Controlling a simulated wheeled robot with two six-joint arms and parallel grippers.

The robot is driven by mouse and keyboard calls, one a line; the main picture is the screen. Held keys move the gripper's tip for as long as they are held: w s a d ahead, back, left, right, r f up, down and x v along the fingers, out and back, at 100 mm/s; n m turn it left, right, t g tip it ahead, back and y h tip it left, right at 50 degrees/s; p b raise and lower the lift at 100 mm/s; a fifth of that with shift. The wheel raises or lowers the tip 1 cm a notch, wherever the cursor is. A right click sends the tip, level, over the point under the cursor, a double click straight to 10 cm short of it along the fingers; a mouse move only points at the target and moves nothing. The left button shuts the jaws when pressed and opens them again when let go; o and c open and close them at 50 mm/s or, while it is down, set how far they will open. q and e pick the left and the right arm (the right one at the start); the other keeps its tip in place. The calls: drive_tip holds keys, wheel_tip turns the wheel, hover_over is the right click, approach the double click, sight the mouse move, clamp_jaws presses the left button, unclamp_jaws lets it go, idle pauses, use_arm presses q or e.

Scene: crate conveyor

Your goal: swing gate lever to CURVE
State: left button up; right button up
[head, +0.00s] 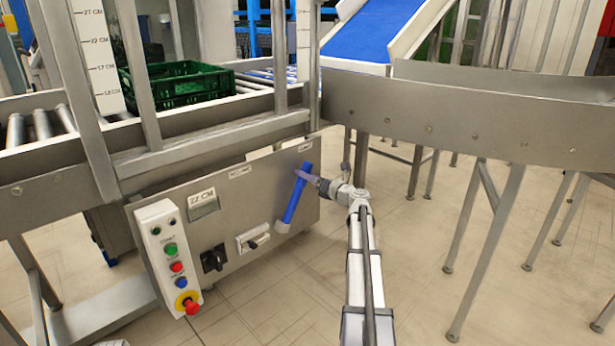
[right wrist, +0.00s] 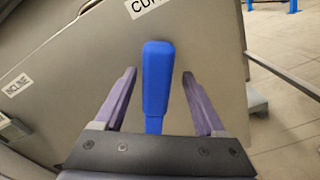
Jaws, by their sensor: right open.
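The gate lever (head: 296,195) is a blue bar on the grey control panel (head: 236,212), tilted with its top to the right. In the right wrist view the blue lever (right wrist: 157,85) stands between the two purple fingers of my right gripper (right wrist: 158,100). The fingers are open, one on each side, with a gap to the lever on both sides. In the head view my right gripper (head: 312,181) is at the upper part of the lever. A partly cut-off label starting "CU" (right wrist: 150,6) is above the lever. My left gripper is not in view.
A white button box (head: 169,256) with a red emergency knob is at the panel's left. A black rotary switch (head: 213,258) and another switch (head: 253,238) are left of the lever. A green crate (head: 178,90) sits on the roller conveyor above. A metal chute (head: 450,110) runs right.

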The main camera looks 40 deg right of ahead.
drive_tip(key=s, duration=0.7)
drive_tip(key=shift+s+d, duration=0.3)
